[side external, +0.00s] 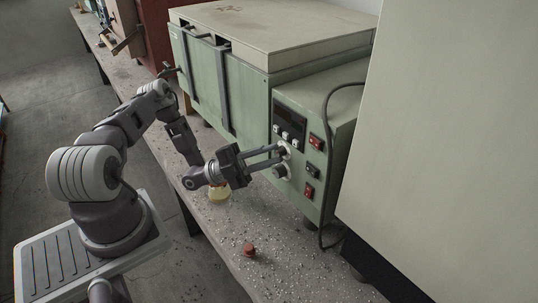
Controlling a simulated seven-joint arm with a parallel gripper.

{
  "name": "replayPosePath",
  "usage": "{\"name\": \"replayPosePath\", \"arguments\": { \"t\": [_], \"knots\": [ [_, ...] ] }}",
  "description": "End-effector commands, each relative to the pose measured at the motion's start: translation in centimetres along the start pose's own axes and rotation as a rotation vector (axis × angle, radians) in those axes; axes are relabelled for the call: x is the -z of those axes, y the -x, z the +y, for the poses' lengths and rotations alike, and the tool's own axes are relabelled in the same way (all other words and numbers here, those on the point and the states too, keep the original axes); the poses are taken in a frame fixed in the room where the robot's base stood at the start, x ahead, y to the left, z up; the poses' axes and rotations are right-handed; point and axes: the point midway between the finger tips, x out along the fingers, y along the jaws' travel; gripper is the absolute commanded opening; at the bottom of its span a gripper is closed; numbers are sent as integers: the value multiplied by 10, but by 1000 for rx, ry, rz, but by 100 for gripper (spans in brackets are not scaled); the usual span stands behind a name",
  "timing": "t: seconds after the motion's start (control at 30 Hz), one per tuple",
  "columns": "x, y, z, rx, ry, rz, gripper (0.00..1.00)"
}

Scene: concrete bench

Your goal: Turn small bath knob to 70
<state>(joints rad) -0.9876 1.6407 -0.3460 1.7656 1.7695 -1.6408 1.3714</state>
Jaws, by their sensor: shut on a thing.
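The green bath (232,85) stands on the bench, with a control panel on its near end. My gripper (283,153) reaches the panel from the left, its two fingers closed around the small bath knob (286,151), the upper of two knobs. A pale dial shows around this knob, mostly hidden by the fingers. The lower knob (279,172) sits just below, clear of the fingers. The dial marks are too small to read, so I cannot tell the setting.
Red switches (316,142) and a dark display (289,119) are on the panel. A black cable (323,205) hangs at its right. A red-brown cap-like object (249,250) lies nearer. A large pale cabinet (450,130) blocks the right.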

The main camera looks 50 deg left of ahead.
Motion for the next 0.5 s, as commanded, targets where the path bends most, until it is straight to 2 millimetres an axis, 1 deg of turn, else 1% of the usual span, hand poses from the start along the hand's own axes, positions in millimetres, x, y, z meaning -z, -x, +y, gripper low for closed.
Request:
{"name": "replayPosePath", "arguments": {
  "t": [0.03, 0.1, 0.13, 0.5],
  "knots": [
    [0, 0, -1, 2, -2, -1, 24],
    [0, 0, -1, 1, -2, -1, 38],
    [0, 0, 0, 1, -2, -1, 42],
    [0, 0, 0, 0, -1, 0, 42]
  ]
}}
